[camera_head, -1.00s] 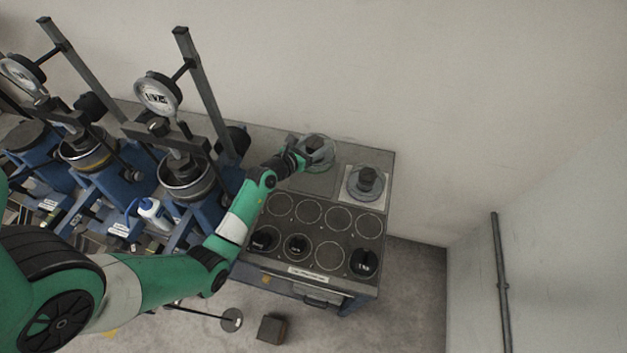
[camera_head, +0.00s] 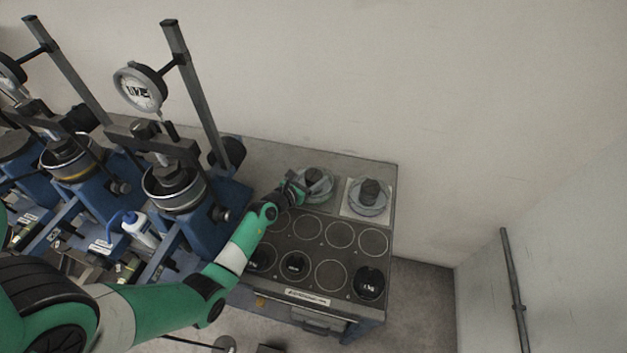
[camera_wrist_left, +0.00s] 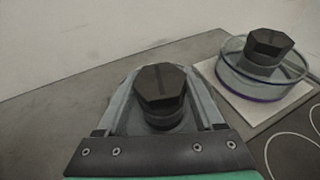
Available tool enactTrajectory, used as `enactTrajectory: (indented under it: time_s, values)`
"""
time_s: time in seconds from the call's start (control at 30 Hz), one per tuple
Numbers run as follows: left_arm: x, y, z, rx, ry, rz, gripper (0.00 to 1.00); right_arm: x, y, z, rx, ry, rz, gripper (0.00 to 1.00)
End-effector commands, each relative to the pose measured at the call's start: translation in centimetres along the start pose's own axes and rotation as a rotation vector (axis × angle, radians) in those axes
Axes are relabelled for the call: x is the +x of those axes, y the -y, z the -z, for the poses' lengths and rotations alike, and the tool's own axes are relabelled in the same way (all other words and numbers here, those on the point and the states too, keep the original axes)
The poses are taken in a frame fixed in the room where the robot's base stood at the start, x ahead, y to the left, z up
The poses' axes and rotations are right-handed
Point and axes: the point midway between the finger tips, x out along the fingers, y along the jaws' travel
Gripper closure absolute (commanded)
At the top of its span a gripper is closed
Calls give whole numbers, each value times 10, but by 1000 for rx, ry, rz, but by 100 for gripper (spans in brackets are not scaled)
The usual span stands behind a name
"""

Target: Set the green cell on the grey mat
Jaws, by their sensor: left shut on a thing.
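My left gripper (camera_head: 297,186) is shut on a clear round cell (camera_head: 318,190) with a black hexagonal top. The black top also shows between its fingers in the left wrist view (camera_wrist_left: 163,95). No green shows on this cell; the gripper hides part of it. The cell is over the grey mat (camera_head: 322,208), covering most of it, and I cannot tell whether it touches. A second clear cell (camera_head: 369,196) with a black top stands on a white mat to the right. In the wrist view that cell (camera_wrist_left: 262,65) shows a purple ring. My right gripper is not in view.
In front of the mats is a dark panel (camera_head: 310,240) with ringed spots and several black weights. Blue lever frames with tall posts and dial gauges (camera_head: 140,88) stand left. A wall is behind the bench; its right edge is close to the white mat.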

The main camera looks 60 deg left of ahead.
Motion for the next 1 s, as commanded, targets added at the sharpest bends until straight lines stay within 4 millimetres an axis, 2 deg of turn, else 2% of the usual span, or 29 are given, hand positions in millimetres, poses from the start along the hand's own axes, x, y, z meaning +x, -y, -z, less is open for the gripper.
enactTrajectory:
  time_s: [0.03,0.27,0.3,0.43,0.47,0.8,0.87,1.0]
  values:
    - [0,-1,-5,1,7,-2,100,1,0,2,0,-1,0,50]
    - [1,0,-2,0,7,-1,100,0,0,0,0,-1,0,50]
    - [0,0,1,-1,-1,1,27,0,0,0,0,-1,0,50]
    - [0,0,1,0,-1,0,4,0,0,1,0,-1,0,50]
    - [0,0,1,0,-1,0,1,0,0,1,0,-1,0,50]
    - [-2,0,-3,0,-1,0,1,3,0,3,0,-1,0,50]
    - [-10,0,-3,-1,-2,-1,1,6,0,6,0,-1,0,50]
    - [-39,0,-5,-2,-3,0,1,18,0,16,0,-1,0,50]
